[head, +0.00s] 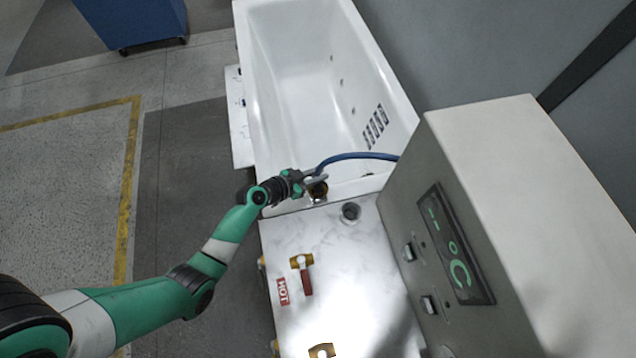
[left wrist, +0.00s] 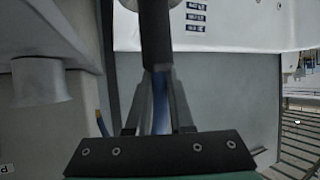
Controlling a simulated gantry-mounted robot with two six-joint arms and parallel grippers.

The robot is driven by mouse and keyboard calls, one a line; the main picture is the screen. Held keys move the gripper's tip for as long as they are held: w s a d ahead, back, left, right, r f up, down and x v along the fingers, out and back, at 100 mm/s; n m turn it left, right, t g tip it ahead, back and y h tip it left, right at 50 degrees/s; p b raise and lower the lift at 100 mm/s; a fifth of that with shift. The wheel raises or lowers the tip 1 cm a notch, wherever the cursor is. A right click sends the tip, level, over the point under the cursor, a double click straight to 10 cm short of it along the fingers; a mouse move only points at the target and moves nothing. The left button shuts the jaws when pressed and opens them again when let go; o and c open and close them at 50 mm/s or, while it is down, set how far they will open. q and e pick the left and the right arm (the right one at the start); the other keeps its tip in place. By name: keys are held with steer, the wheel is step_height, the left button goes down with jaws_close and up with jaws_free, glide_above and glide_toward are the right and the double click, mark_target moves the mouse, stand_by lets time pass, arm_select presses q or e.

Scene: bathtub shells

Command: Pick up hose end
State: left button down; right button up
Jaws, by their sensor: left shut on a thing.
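The blue hose (head: 357,156) arches from behind the control cabinet over the near end of the tub to my left gripper (head: 312,179). My left gripper is shut on the hose, just above the near rim of the tub. In the left wrist view the blue hose (left wrist: 161,105) runs between my left gripper's two fingers (left wrist: 158,78). A dark cylindrical hose end (left wrist: 156,35) sticks out past the fingertips. My right gripper is out of view.
The white bathtub (head: 262,95) lies beyond the gripper. A metal worktop (head: 335,290) with a round port (head: 350,211) and a red-handled brass valve (head: 304,272) is in front. The tall control cabinet (head: 530,170) blocks the right side.

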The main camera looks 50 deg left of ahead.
arm_select(q)
steer(key=shift+s+f, duration=0.15)
steer(key=shift+f, duration=0.2)
stand_by(0.4)
step_height(320, 180, up, 10)
steer(key=p, duration=0.3)
steer(key=shift+r, duration=0.25)
steer(key=shift+d, duration=0.1)
